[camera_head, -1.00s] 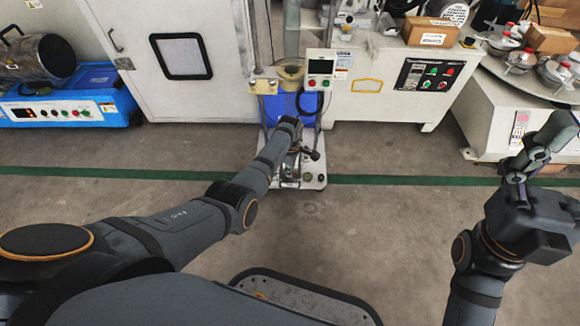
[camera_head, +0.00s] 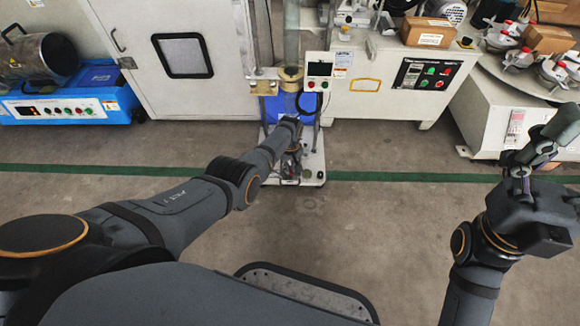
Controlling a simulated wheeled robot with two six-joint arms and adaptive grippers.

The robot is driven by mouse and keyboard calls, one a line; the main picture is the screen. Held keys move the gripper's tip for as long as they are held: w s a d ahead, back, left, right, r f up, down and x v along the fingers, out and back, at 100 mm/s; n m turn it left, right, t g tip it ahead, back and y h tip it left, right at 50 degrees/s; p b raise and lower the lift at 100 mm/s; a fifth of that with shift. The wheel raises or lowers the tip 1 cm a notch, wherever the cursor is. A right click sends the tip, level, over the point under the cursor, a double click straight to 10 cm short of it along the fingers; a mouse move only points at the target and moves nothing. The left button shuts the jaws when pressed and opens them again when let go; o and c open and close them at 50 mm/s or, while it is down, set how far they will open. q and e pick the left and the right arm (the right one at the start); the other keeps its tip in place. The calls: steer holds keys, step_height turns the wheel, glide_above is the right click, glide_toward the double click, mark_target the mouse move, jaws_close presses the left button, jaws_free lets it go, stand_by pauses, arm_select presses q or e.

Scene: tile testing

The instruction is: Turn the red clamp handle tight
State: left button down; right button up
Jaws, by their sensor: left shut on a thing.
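My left arm reaches forward to the foot of the tile testing machine (camera_head: 312,162). My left gripper (camera_head: 291,160) is low over the machine's base plate, between its uprights. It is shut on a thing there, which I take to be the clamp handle. My own wrist and the distance hide the handle, and I cannot make out its red colour. My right gripper (camera_head: 545,143) is raised at the right edge, away from the machine and seen side-on. I cannot tell whether its fingers are open.
A white cabinet (camera_head: 180,55) is behind on the left, beside a blue machine (camera_head: 70,108). A round table (camera_head: 520,75) with several fixtures is at the right. The floor is clear.

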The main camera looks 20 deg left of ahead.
arm_select(q)
steer(key=shift+m, duration=1.9)
steer(key=c, duration=1.4)
jaws_free()
steer(key=shift+c, duration=0.2)
step_height(320, 180, up, 12)
